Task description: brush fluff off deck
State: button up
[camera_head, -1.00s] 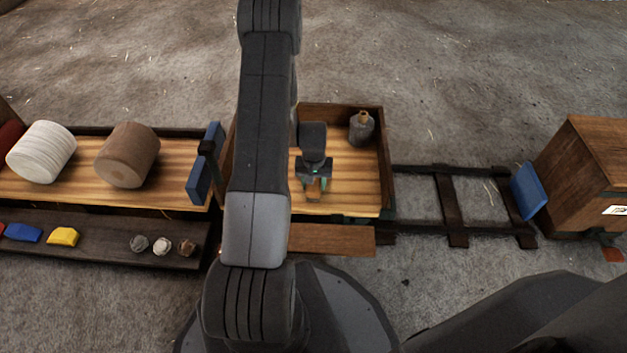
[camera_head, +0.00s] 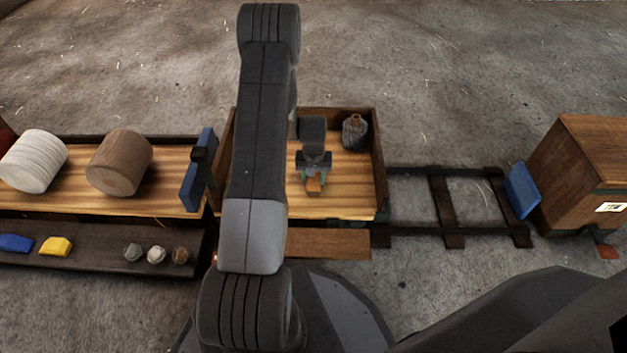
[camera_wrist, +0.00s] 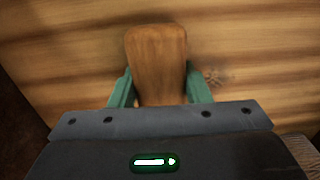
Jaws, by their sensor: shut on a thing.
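My gripper (camera_head: 314,188) is low over the striped wooden deck (camera_head: 350,185) of the middle wagon, between its side walls. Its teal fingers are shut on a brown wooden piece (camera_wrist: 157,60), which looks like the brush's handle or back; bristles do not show. It also shows as a small orange-brown block (camera_head: 313,186) in the head view. Whether it touches the deck is unclear. In the wrist view a small grey-brown tuft, probably fluff (camera_wrist: 215,77), lies on the deck just right of the fingers. My arm hides the deck's left part.
A grey stoppered bottle (camera_head: 354,135) stands in the deck's back right corner. A left wagon carries a white spool (camera_head: 34,160) and a brown spool (camera_head: 119,162). Open track (camera_head: 446,205) runs right to a brown box wagon (camera_head: 585,165) with a blue buffer plate.

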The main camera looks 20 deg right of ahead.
jog(key=shift+w+d, duration=0.45)
jog(key=shift+w, duration=0.55)
jog(key=shift+w+d, duration=0.5)
jog(key=shift+w, duration=0.45)
jog(key=shift+w+d, duration=0.45)
jog(key=shift+w, duration=0.55)
jog(key=shift+r, duration=0.1)
jog(key=shift+r+p, duration=1.65)
jog(key=shift+r, duration=1.25)
jog(key=shift+r, duration=0.1)
jog(key=shift+r+p, duration=0.8)
jog(key=shift+r, duration=0.6)
